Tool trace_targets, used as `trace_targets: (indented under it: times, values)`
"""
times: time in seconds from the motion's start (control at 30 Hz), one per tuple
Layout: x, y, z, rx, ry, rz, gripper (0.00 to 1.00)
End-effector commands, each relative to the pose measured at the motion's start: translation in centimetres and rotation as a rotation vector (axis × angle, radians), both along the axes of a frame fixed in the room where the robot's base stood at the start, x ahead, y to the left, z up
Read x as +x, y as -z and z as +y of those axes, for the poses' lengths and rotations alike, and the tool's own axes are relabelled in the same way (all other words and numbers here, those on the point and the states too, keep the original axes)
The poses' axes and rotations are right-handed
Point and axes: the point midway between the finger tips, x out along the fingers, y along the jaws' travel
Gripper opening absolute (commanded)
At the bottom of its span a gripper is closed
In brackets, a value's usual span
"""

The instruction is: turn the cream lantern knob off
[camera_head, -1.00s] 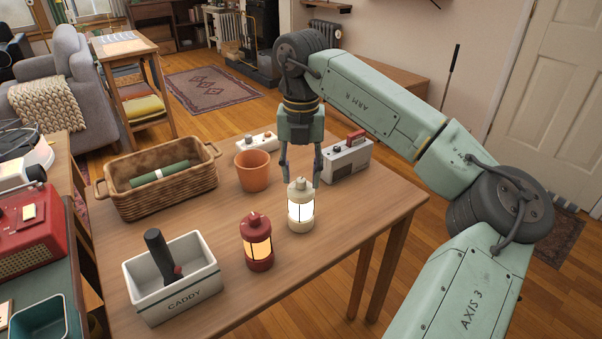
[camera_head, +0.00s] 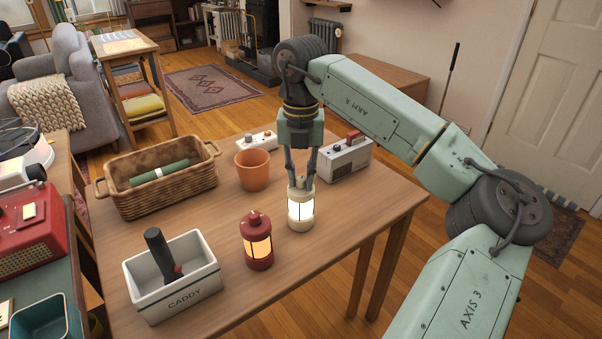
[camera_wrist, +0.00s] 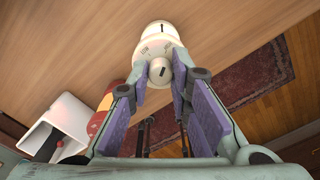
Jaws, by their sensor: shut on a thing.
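The cream lantern (camera_head: 301,214) stands upright on the wooden table, and its window glows bright. My gripper (camera_head: 300,180) points down over it, with its fingers closed in around the lantern's top. In the wrist view the round cream knob (camera_wrist: 160,71), with a short dark mark, sits between the two finger pads of my gripper. The cream lantern's pale body also shows there (camera_wrist: 157,32).
A lit red lantern (camera_head: 257,243) stands close by at the front left. A white caddy (camera_head: 178,296), a wicker basket (camera_head: 190,193), a terracotta pot (camera_head: 253,172), a white box with knobs (camera_head: 257,140) and a grey radio-like box (camera_head: 345,160) are around it. The table's right front is clear.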

Motion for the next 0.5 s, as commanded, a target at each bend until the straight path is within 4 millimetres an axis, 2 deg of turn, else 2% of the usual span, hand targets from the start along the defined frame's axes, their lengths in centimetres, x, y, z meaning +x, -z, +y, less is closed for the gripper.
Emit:
trace_targets:
  times: [0.5]
  values:
    - [0.03,-0.01,-0.05,-0.001,-0.057,-0.001,0.0]
